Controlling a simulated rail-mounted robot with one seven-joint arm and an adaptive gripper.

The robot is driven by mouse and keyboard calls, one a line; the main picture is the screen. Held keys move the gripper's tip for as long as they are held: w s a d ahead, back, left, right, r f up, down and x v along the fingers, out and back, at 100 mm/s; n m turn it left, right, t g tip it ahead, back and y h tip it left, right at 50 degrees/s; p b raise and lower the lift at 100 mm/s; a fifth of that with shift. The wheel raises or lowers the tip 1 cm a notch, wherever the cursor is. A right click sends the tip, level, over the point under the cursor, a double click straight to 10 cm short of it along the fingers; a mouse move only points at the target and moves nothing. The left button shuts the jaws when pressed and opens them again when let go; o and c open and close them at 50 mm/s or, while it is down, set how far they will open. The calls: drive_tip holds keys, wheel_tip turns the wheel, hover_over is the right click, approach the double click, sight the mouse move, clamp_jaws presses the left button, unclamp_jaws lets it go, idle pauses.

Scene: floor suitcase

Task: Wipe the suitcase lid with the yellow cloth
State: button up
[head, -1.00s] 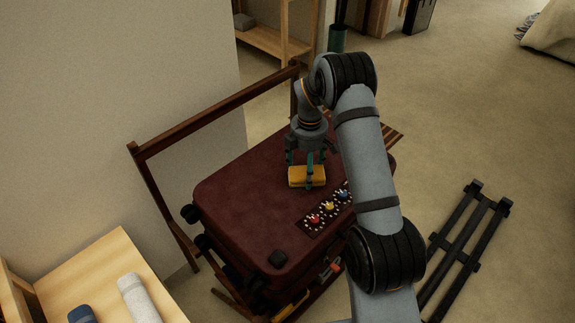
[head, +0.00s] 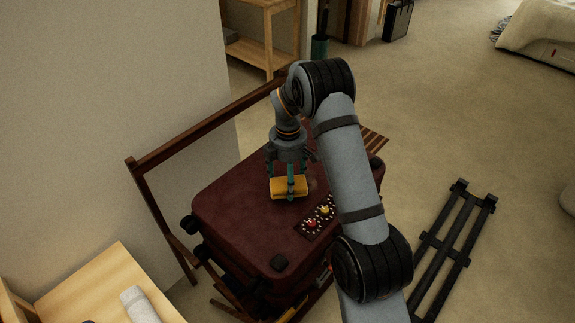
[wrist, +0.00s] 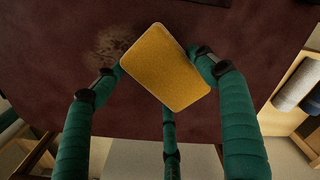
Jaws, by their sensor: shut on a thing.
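The yellow cloth (head: 289,188) is a folded pad held in my gripper (head: 289,180), at or just above the dark red suitcase lid (head: 235,205). In the wrist view the cloth (wrist: 166,68) sits between the green fingers of my gripper (wrist: 165,80), which are shut on it. The lid (wrist: 60,50) fills most of that view. A pale brownish smudge (wrist: 112,45) shows on the lid beside the cloth. I cannot tell whether the cloth touches the lid.
A wooden rack frame (head: 150,165) stands behind the suitcase at the wall. A wooden bench (head: 95,285) with a rolled towel (head: 140,303) is at lower left. A black slatted frame (head: 455,240) lies on the floor at right.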

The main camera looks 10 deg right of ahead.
drive_tip(key=shift+a+r+p, duration=0.1)
drive_tip(key=shift+r+p, duration=1.6)
drive_tip(key=shift+r, duration=0.7)
